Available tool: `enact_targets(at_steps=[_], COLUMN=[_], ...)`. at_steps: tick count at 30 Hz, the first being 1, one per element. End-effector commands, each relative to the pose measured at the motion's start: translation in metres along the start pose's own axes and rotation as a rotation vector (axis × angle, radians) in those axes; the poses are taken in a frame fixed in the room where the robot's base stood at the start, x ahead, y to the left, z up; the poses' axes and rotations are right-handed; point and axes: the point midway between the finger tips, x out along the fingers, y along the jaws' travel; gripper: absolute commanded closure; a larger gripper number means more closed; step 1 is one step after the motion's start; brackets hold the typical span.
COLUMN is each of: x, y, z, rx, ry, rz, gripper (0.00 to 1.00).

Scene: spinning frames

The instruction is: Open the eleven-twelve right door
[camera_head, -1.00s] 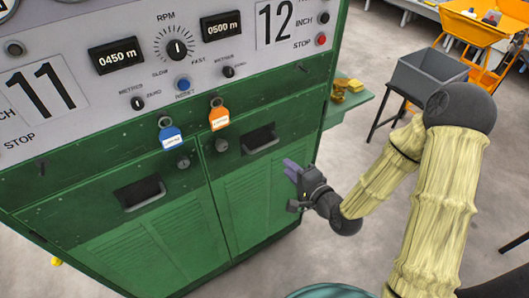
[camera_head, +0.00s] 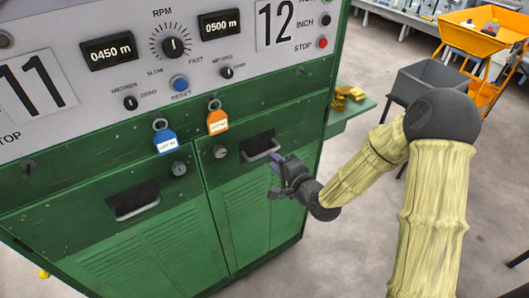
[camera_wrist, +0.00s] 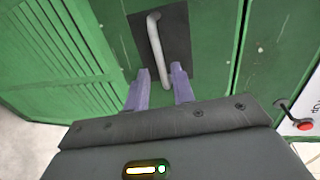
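The green machine cabinet has two doors under the panel marked 11 and 12. The right door (camera_head: 240,205) is shut and has a black recess with a metal bar handle (camera_head: 262,153). The handle also shows in the wrist view (camera_wrist: 156,45), just beyond my fingertips. My gripper (camera_head: 275,178) is just below and right of the handle in the head view. In the wrist view my gripper (camera_wrist: 160,85) has two purple fingers spread apart with nothing between them. The handle's lower end lies near the gap between the fingertips; contact cannot be told.
The left door (camera_head: 140,240) is shut, with its own recessed handle (camera_head: 133,200). Knobs and blue and orange tags (camera_head: 217,121) hang above the doors. A green side shelf (camera_head: 350,112) juts out at right. Open floor lies right of the cabinet.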

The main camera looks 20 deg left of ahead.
Motion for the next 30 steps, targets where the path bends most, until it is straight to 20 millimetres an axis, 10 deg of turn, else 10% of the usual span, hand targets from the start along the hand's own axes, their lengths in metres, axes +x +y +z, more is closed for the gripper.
enact_targets(at_steps=[9,21,26,30], x=[0.050,0.061,0.061,0.060], y=[-0.001,0.001,0.001,0.001], z=[0.000,0.000,-0.001,-0.002], rx=[0.000,0.000,0.000,0.000], ry=[-0.001,0.000,0.002,0.003], rz=[0.000,0.001,0.000,0.001], gripper=[0.75,0.75,1.00,1.00])
